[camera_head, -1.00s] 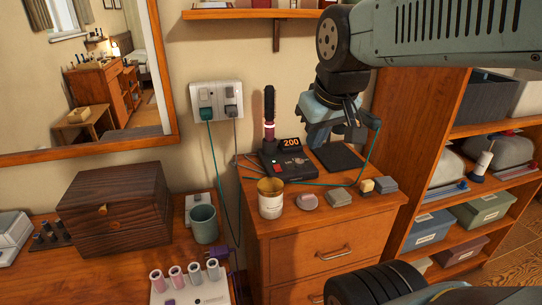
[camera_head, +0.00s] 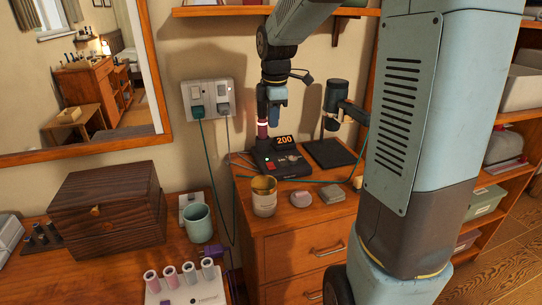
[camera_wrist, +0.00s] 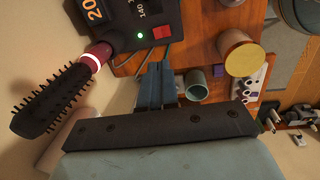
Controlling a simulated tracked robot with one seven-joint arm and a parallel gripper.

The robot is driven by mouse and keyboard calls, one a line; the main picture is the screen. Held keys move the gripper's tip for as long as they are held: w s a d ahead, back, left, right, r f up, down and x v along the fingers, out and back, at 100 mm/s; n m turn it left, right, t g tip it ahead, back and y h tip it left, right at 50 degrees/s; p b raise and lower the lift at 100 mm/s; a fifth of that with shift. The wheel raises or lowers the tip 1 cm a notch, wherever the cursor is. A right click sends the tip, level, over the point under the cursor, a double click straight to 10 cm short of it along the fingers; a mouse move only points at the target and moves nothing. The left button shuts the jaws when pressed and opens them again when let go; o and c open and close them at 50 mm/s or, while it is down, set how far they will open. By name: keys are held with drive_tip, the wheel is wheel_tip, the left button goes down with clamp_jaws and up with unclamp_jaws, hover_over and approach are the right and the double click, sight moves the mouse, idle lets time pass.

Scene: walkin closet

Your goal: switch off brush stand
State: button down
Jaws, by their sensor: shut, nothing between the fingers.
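The brush stand (camera_head: 280,163) is a black base on the wooden drawer cabinet, with an orange display reading 200. A round brush stands upright in it; it also shows in the wrist view (camera_wrist: 50,98), with a glowing band at its dark red handle. In the wrist view a red switch (camera_wrist: 161,33) sits on the stand beside a lit green light (camera_wrist: 140,36). My gripper (camera_head: 274,121) is above the stand, beside the brush, and hides part of it. In the wrist view its shut, empty fingers (camera_wrist: 159,66) point towards the red switch, apart from it.
A dryer-like tool on a holder (camera_head: 336,100) is right of the stand. A green cable crosses the cabinet top; wall sockets (camera_head: 208,101) are at left.

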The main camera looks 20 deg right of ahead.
drive_tip(key=shift+w+f+n, duration=0.35)
drive_tip(key=shift+w+n, duration=0.05)
drive_tip(key=shift+w, duration=0.15)
drive_tip(key=shift+f, duration=0.15)
